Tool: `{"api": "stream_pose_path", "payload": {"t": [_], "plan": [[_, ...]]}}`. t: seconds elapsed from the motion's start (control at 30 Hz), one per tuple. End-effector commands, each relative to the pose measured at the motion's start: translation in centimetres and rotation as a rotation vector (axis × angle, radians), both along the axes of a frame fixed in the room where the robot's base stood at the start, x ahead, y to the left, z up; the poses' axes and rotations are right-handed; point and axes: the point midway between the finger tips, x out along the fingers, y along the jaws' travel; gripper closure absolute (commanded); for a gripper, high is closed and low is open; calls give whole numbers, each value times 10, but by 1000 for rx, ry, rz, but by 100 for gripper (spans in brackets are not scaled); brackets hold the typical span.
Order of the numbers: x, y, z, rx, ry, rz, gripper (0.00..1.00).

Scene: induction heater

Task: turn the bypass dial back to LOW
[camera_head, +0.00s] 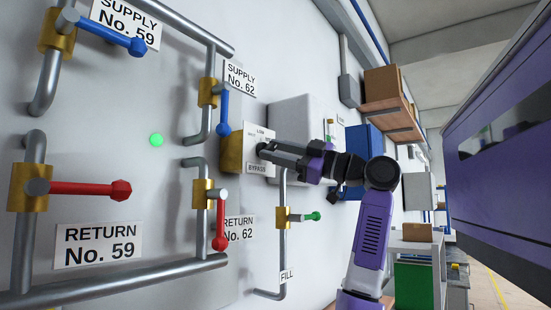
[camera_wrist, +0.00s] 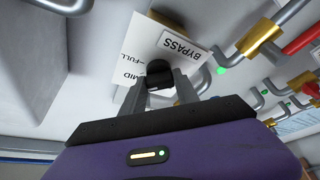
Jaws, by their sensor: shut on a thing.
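The bypass dial (camera_wrist: 159,72) is a black knob on a white plate (camera_wrist: 140,38). In the wrist view the plate shows BYPASS, FULL and MID. In the head view the dial (camera_head: 263,149) is on the wall plate (camera_head: 257,168), with LOW printed at its top and BYPASS below. My gripper (camera_wrist: 160,85) is shut on the dial, one finger on each side. My gripper (camera_head: 268,152) reaches it from the right in the head view. The fingers cover part of the dial, and I cannot tell which mark it points to.
Left of the dial are pipes with blue handles (camera_head: 223,112) and red handles (camera_head: 220,228). A pipe with a green handle (camera_head: 312,216) runs below my gripper. A grey box (camera_head: 296,112) is behind the dial, and a wooden shelf (camera_head: 391,121) is farther back.

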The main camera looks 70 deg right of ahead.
Motion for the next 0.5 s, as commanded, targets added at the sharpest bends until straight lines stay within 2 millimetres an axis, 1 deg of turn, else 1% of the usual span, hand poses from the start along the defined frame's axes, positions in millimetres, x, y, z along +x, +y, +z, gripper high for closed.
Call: {"api": "stream_pose_path", "payload": {"t": [0.5], "plan": [[-1,-1,5,-475,116,1,100]]}}
